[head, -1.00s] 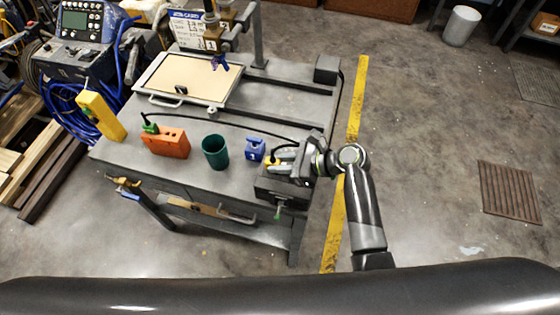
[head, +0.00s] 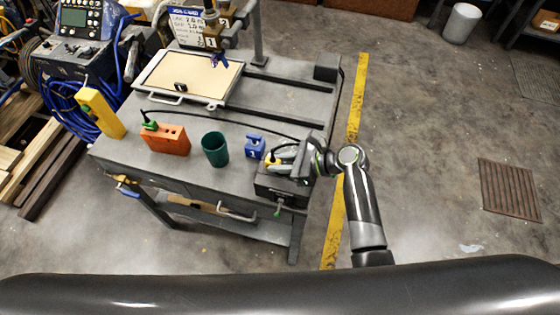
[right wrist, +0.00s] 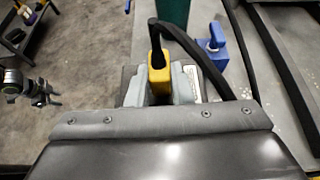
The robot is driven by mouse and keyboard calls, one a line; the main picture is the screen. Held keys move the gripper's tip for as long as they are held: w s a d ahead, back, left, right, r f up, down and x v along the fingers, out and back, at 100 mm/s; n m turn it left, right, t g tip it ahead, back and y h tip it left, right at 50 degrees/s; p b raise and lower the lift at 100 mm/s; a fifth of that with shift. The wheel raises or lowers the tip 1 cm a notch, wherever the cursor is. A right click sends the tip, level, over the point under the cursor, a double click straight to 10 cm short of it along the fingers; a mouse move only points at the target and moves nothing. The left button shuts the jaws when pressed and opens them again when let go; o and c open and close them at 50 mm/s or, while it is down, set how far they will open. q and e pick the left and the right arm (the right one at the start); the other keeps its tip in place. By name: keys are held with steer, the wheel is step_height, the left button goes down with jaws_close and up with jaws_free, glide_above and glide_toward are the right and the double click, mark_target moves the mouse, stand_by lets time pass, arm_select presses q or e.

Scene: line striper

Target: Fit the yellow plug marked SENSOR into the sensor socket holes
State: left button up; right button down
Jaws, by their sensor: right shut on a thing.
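My right gripper (head: 282,160) is at the table's near right corner, above a dark box (head: 282,187). It is shut on the yellow plug (head: 272,161). The plug also shows between the grey fingers in the right wrist view (right wrist: 159,78), with a black cable rising from its end. The SENSOR marking cannot be read. I cannot make out the sensor socket holes; the gripper and plug cover part of the dark box. I cannot tell whether the plug touches the box.
Further left are an orange box (head: 166,140) with a green plug and a yellow box (head: 101,112). A black cable crosses the table. A framed board (head: 235,88) lies behind.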

steer(key=shift+f, duration=0.65)
steer(key=c, duration=1.2)
jaws_free()
steer(key=shift+o, duration=0.4)
steer(key=shift+o, duration=1.2)
steer(key=shift+p+v, duration=1.05)
steer(key=shift+v, duration=0.05)
steer(key=shift+p+v, duration=1.9)
steer(key=shift+v, duration=0.35)
steer(key=shift+s+d+r, duration=0.1)
steer(key=shift+d, duration=0.05)
